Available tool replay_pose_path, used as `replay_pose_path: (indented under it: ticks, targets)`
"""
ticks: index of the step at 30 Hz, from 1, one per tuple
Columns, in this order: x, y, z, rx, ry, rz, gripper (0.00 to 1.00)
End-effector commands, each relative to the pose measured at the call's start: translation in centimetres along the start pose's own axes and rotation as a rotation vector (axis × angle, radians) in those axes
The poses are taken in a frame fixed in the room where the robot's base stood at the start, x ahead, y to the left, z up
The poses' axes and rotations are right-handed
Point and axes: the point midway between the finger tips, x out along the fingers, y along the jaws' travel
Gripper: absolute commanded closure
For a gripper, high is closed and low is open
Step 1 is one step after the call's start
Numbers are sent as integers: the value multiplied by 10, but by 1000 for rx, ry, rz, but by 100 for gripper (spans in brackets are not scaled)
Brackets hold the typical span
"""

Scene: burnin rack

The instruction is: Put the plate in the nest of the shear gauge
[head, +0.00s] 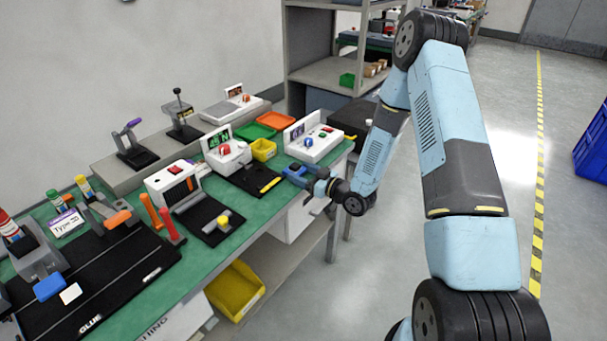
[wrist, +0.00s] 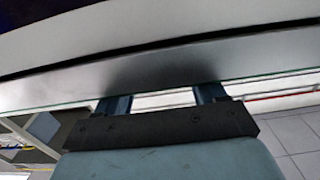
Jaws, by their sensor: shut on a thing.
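My gripper (head: 294,170) is at the right end of the green bench, just in front of a white instrument with a small display (head: 314,145). In the wrist view its two dark blue fingers (wrist: 162,100) reach up to a wide grey flat surface (wrist: 160,65) that fills the upper picture. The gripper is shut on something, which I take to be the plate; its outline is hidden. Another white instrument with a green display and red knob (head: 226,153) stands left of it. I cannot tell which one is the shear gauge, and no nest shows clearly.
A black mat with a yellow marker (head: 270,185) lies left of my gripper. Yellow (head: 264,149), green (head: 254,131) and orange (head: 276,119) bins stand behind.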

Motion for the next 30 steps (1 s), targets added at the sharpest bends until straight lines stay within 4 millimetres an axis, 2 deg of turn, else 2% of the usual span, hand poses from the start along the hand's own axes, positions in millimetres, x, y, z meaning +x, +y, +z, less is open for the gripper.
replay_pose_path:
  ticks: [1,2,9,19,23,30]
  targets:
    - [0,0,2,1,0,0,60]
    - [0,0,1,0,0,0,29]
    - [0,0,1,1,0,0,6]
    - [0,0,-1,0,0,-1,5]
    - [-14,0,0,1,-2,0,5]
    - [-60,0,0,3,-1,2,5]
